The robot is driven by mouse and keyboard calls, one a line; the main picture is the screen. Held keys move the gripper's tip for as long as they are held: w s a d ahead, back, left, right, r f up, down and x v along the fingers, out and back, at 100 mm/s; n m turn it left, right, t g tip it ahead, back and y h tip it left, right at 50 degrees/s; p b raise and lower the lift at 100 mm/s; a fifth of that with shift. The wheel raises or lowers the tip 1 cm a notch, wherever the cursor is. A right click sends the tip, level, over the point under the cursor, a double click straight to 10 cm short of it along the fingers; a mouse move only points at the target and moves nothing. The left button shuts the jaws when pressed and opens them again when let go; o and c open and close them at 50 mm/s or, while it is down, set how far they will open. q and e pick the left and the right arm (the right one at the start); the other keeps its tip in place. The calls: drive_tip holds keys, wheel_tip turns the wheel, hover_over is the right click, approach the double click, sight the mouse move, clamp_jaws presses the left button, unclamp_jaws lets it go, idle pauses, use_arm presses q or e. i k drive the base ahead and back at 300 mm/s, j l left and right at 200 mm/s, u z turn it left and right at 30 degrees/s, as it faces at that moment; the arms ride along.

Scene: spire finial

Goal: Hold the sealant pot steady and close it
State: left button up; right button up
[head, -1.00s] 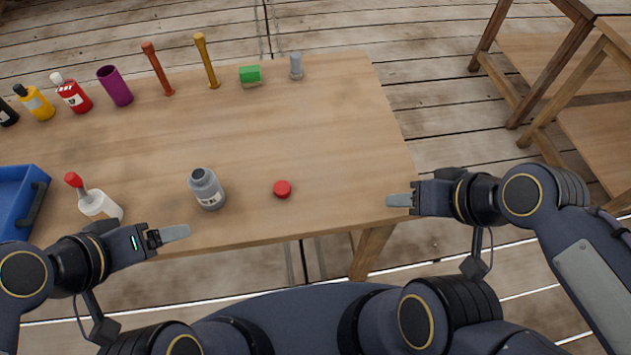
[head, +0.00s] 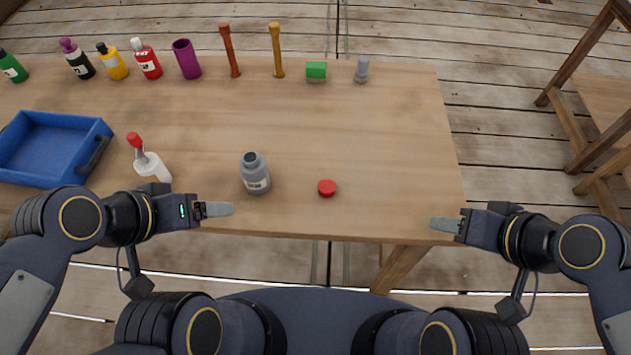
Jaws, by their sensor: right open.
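The sealant pot (head: 255,177), a grey bottle with a pale label and a dark open mouth, stands upright near the table's front edge. A small red cap (head: 327,188) lies on the table to its right, apart from it. My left gripper (head: 230,209) is in front and left of the pot, near the table edge; its fingers overlap in view, so its opening is unclear. My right gripper (head: 435,224) is open at the front right edge, well right of the red cap. Neither gripper touches the pot or cap.
A blue tray (head: 50,178) sits at the left. Several bottles, a purple cup (head: 187,59), sticks, a green block (head: 316,71) and a grey piece (head: 361,70) line the back. The middle is clear.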

sight(251, 164)
drive_tip(key=l+u, duration=0.15)
drive_tip(key=l, duration=1.65)
